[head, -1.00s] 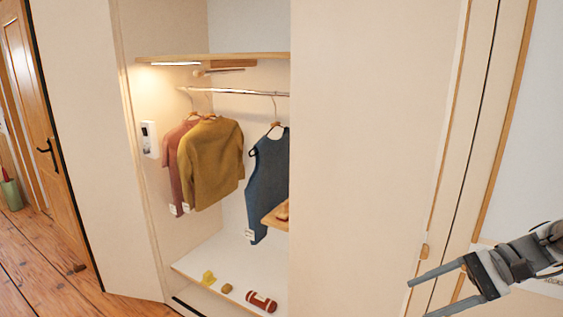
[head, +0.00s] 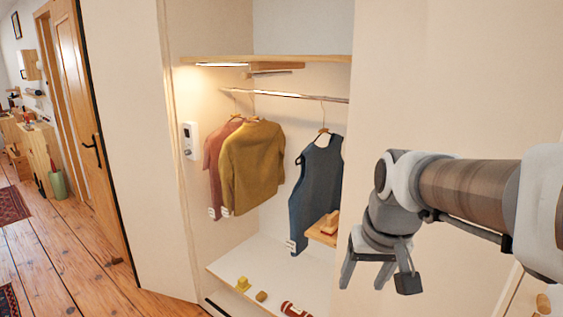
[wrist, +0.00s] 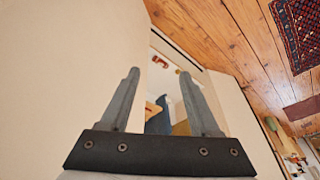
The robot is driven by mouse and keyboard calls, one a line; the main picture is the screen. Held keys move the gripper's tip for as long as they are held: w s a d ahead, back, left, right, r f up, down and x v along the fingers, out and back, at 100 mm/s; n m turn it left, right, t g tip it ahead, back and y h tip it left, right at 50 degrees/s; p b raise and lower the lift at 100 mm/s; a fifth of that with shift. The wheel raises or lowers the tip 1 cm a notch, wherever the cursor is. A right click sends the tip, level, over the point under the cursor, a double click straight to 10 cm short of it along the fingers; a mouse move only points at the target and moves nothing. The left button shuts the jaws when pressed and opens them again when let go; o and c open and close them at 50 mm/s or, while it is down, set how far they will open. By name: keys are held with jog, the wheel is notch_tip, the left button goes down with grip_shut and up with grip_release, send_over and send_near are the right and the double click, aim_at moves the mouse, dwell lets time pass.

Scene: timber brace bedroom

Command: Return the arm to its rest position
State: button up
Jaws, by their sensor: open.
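My gripper (head: 376,280) hangs at the right of the head view, fingers pointing down, in front of the pale closet panel. Its two fingers are apart with nothing between them. My arm comes in from the right edge and bends down at the wrist. In the wrist view, the open fingers (wrist: 158,100) frame part of the closet opening and the wood floor beyond.
An open closet holds a mustard sweater (head: 252,165), a reddish top (head: 214,160) and a blue vest (head: 316,185) on a rail (head: 285,96). Small items lie on its white floor board (head: 230,262).

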jog(key=s+d+t, duration=0.1)
jog(key=s+t, duration=0.1)
jog(key=s, duration=0.9)
jog(key=shift+s+r, duration=0.15)
jog(key=shift+s, duration=0.15)
jog(key=shift+d, duration=0.1)
jog(key=shift+c, duration=1)
jog(key=shift+a+n, duration=0.2)
jog(key=shift+n, duration=0.1)
